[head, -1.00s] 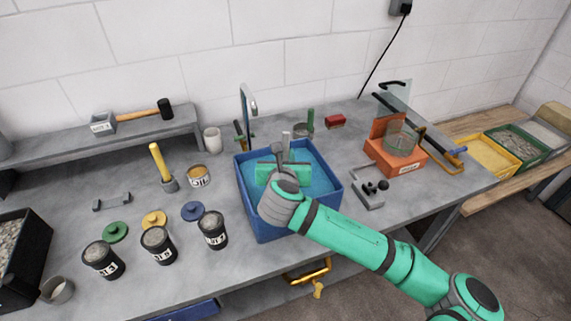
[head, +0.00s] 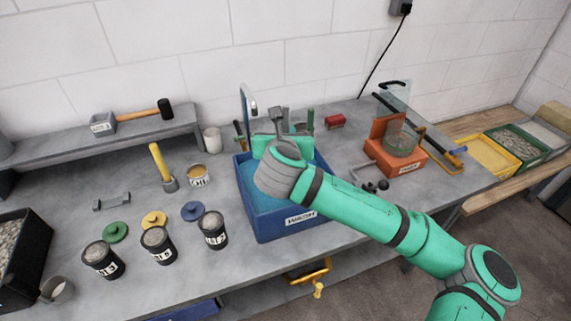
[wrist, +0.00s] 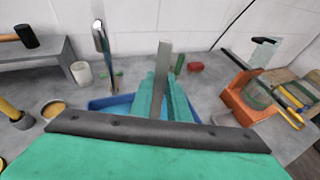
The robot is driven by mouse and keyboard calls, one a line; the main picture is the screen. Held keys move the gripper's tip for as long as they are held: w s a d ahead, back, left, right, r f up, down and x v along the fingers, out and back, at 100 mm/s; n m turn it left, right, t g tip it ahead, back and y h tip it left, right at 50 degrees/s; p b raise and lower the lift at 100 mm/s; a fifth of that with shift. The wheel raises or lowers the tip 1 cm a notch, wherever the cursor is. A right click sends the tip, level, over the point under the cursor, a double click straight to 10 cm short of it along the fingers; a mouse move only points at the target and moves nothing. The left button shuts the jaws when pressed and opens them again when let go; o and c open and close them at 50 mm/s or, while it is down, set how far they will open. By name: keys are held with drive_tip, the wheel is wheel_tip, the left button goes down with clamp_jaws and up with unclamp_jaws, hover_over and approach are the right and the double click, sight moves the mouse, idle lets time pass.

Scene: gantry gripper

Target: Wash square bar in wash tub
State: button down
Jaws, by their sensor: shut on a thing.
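The square bar (wrist: 162,75) is a slim grey bar that stands nearly upright between the teal fingers of my gripper (wrist: 165,102) in the wrist view. Its top also shows above my gripper (head: 284,146) in the head view (head: 286,118). My gripper is shut on the bar. The blue wash tub (head: 291,224), with a white label on its front, holds blue water (head: 256,196). My gripper is over the tub's back part. The bar's lower end is hidden, so I cannot tell whether it touches the water.
A tap (head: 247,106) stands behind the tub. Several dark labelled jars (head: 213,231) stand to its left. An orange stand (head: 395,157) and a small grey fixture (head: 371,183) are to its right. A red block (head: 335,122) lies behind.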

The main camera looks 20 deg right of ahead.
sight(286, 111)
drive_tip(key=shift+r, duration=2.65)
